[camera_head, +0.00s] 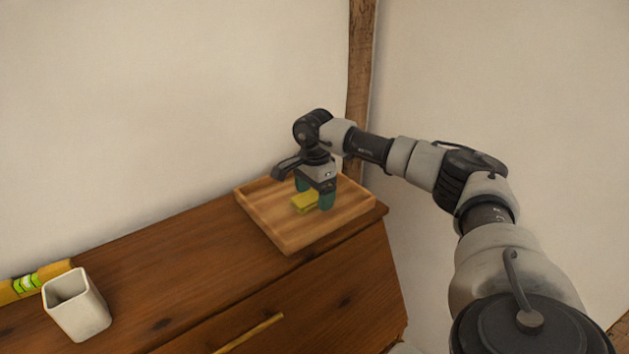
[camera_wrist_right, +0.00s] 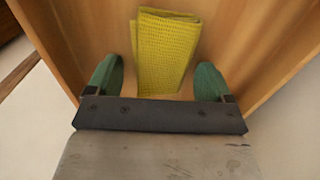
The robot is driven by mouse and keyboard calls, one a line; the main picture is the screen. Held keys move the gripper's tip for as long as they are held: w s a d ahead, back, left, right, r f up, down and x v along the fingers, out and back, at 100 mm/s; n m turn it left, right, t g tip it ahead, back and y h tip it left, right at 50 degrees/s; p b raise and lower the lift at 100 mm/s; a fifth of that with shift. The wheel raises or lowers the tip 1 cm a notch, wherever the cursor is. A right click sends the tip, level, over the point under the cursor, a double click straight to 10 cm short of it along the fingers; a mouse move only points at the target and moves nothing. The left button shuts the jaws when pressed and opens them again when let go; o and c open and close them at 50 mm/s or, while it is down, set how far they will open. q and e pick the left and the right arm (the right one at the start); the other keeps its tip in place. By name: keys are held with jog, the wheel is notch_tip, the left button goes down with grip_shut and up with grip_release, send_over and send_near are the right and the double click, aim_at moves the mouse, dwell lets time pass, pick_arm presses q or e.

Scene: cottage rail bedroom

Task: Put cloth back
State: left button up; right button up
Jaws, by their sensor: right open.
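A folded yellow cloth (camera_head: 304,203) lies in a wooden tray (camera_head: 284,236) on top of the dresser. My right gripper (camera_head: 315,197) is over the tray, pointing down, with its green fingers beside the cloth. In the right wrist view the cloth (camera_wrist_right: 165,50) shows between and beyond the two open fingers (camera_wrist_right: 158,82), with a gap on each side. The cloth's near end is partly hidden by the gripper's body. My left gripper is in neither view.
The brown wooden dresser (camera_head: 165,262) has a yellow drawer handle (camera_head: 249,333). A white square cup (camera_head: 77,306) and a yellow spirit level (camera_head: 36,281) are at its left. The dresser top between cup and tray is clear. Walls stand close behind and right of the tray.

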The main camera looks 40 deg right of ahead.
aim_at(314, 191)
jog(key=shift+r, duration=0.5)
notch_tip(314, 191, up, 11)
jog(key=b, duration=0.2)
jog(key=shift+b, duration=0.35)
